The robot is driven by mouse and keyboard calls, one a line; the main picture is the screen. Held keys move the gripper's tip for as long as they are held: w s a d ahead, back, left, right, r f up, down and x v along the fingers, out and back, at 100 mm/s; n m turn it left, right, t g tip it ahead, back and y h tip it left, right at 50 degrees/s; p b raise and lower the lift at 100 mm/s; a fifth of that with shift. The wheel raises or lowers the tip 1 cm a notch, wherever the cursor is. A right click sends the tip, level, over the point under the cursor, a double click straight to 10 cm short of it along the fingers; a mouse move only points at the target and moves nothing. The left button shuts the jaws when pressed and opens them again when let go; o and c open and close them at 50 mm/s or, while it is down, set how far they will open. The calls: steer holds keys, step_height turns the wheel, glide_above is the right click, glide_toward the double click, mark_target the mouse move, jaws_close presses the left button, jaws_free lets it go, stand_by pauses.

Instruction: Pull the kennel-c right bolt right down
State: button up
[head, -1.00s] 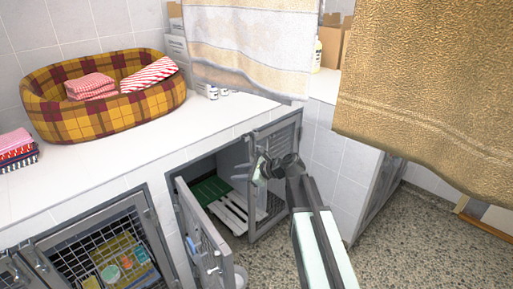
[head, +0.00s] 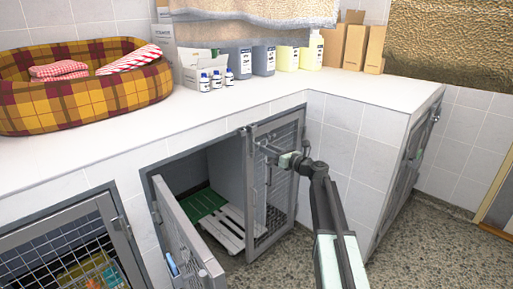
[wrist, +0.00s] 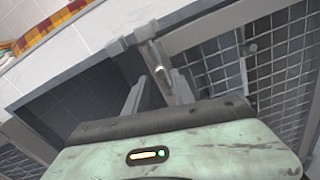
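The open kennel in the head view has its left door (head: 180,240) swung outward and its right mesh door (head: 275,185) closed. A small metal bolt (wrist: 161,72) shows in the wrist view at the top of the frame edge, beside the mesh. My gripper (head: 265,148) is in front of the upper left part of the right door. In the wrist view, its two grey fingers (wrist: 157,92) are apart, with the bolt appearing between their tips. I cannot tell whether they touch it. The gripper's body hides the lower part of the door.
The white counter (head: 180,125) runs above the kennels, with a plaid pet bed (head: 85,100), small bottles (head: 217,80) and jugs on it. Towels (head: 260,10) hang above. The open left door juts into the floor space; the speckled floor (head: 430,235) at right is clear.

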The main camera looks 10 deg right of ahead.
mark_target(259, 145)
steer(key=x, duration=0.6)
steer(key=shift+w+a, duration=0.25)
jaws_close()
steer(key=shift+a, duration=0.1)
stand_by(0.9)
